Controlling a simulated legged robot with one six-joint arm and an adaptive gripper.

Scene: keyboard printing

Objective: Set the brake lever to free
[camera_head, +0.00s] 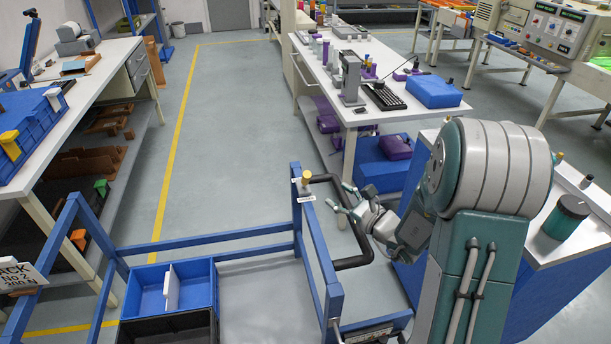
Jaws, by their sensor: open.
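A small lever with a yellow knob (306,175), likely the brake lever, stands at the top of the blue cart frame's corner post, roughly upright. White labels (306,198) sit just below it, too small to read. My gripper (339,195) is open and empty, to the right of the lever and a little lower in the picture. Its fingers point left toward the post and appear apart from the lever. The cart's black push handle (352,262) curves close to my gripper; I cannot tell whether they touch.
The blue cart frame (210,241) carries a blue bin (143,277) and a dark bin (165,328). A white bench with a keyboard (384,96) and a blue box (433,91) stands behind my gripper. Another bench (84,93) is on the left. Open floor lies between the benches.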

